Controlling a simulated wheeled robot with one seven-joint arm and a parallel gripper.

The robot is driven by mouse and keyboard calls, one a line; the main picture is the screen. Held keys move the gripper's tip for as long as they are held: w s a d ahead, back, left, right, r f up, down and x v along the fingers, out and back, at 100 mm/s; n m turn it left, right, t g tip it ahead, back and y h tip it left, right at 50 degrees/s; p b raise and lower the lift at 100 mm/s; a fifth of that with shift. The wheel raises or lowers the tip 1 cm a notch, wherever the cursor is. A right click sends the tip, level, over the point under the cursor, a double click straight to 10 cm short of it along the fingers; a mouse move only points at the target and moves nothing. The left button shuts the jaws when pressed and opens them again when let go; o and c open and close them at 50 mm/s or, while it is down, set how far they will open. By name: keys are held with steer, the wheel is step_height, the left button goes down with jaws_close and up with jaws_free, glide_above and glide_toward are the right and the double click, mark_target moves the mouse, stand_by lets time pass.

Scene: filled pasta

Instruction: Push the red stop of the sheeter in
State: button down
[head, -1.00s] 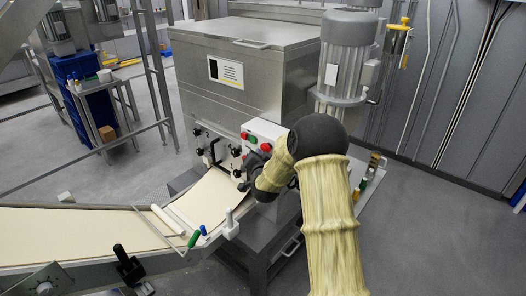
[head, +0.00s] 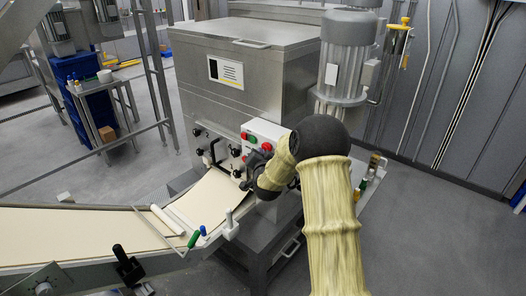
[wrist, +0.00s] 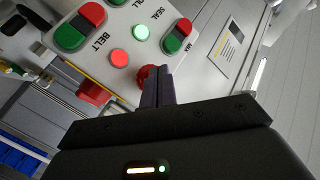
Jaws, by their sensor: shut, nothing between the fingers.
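The sheeter (head: 262,80) is a large steel machine with a white control box (head: 268,128) on its front. In the wrist view, a round red stop knob (wrist: 146,74) sits low on the white panel, partly hidden behind my fingertips. My gripper (wrist: 158,74) is shut and empty, its dark fingers pointing at the panel with the tips overlapping the right side of the knob. I cannot tell whether they touch it or how far in it is. In the head view my gripper (head: 250,164) is small and dark in front of the box.
Red-green button pairs (wrist: 80,27), a red lamp (wrist: 119,59) and a lit green lamp (wrist: 140,33) are close by on the panel. Another red part (wrist: 93,92) protrudes at the panel's lower edge. Black knobs (head: 204,150) and the dough belt (head: 205,200) are left of my gripper.

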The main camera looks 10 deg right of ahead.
steer(key=shift+s+a+b, duration=0.45)
steer(key=shift+s+a, duration=0.1)
steer(key=shift+a, duration=0.15)
steer(key=s+a+b, duration=0.1)
steer(key=a, duration=0.1)
steer(key=s+a, duration=0.2)
steer(key=shift+b, duration=0.35)
steer(key=s+f+n+g+y, duration=0.1)
steer(key=s+n+g, duration=0.2)
steer(key=s, duration=0.8)
steer(key=s+d+f+n+g, duration=0.1)
steer(key=s+g, duration=0.5)
steer(key=s, duration=0.6)
steer(key=s+f+n+g+y, duration=0.1)
steer(key=s+f+n+g, duration=0.2)
steer(key=s, duration=0.8)
steer(key=shift+s+d+n+g+y, duration=0.2)
steer(key=shift+s+n+g+y, duration=0.15)
steer(key=shift+n+g, duration=0.6)
